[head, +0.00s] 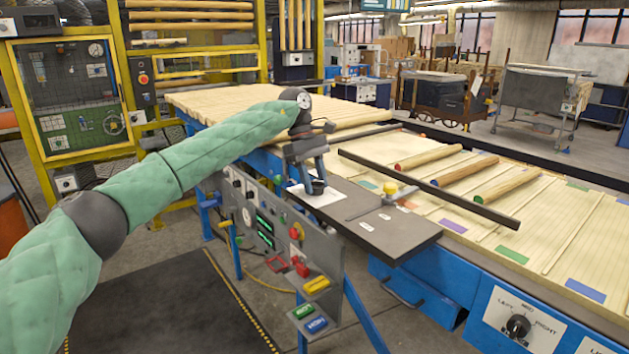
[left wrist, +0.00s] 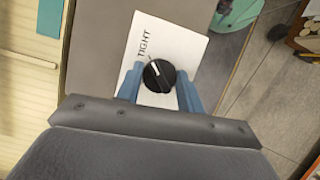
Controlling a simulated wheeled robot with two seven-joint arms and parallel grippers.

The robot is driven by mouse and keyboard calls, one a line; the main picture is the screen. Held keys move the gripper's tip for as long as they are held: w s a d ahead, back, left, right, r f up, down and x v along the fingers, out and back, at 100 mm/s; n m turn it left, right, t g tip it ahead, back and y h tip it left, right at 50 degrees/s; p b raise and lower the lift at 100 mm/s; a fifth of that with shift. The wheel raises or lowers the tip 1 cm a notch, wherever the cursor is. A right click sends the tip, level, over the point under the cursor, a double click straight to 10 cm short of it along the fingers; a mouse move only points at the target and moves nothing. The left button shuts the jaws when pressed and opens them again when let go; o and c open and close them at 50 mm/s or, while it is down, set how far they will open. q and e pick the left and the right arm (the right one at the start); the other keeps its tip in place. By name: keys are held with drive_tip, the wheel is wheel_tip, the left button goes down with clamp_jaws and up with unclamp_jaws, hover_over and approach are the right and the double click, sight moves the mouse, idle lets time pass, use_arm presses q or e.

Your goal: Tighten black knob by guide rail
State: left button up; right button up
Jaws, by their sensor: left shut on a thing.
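The black knob (left wrist: 159,76) sits on a white card marked TIGHT (left wrist: 168,48) in the left wrist view. A white line on the knob points up and slightly left, toward the card's TIGHT side. My left gripper (left wrist: 159,88) has one blue finger on each side of the knob and is shut on it. In the head view the gripper (head: 309,178) comes down over the knob (head: 318,187) on the dark plate (head: 405,232). The dark guide rail (head: 430,187) runs along the table to the right of the knob. My right gripper is not in view.
A yellow-topped knob (head: 390,188) with a metal bar stands on the same plate. A control panel (head: 283,235) with buttons hangs below the gripper. The dark floor mat (head: 165,300) is clear.

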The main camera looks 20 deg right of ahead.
use_arm(q)
drive_tip(key=o, duration=1)
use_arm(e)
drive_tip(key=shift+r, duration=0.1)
use_arm(q)
drive_tip(key=shift+r, duration=0.15)
drive_tip(key=shift+w+r, duration=0.2)
drive_tip(key=shift+r, duration=0.05)
drive_tip(key=v, duration=0.6)
drive_tip(key=shift+a+f, duration=0.1)
drive_tip(key=shift+w+a+r+b, duration=0.1)
drive_tip(key=shift+w+r+b, duration=0.15)
drive_tip(key=shift+r, duration=0.25)
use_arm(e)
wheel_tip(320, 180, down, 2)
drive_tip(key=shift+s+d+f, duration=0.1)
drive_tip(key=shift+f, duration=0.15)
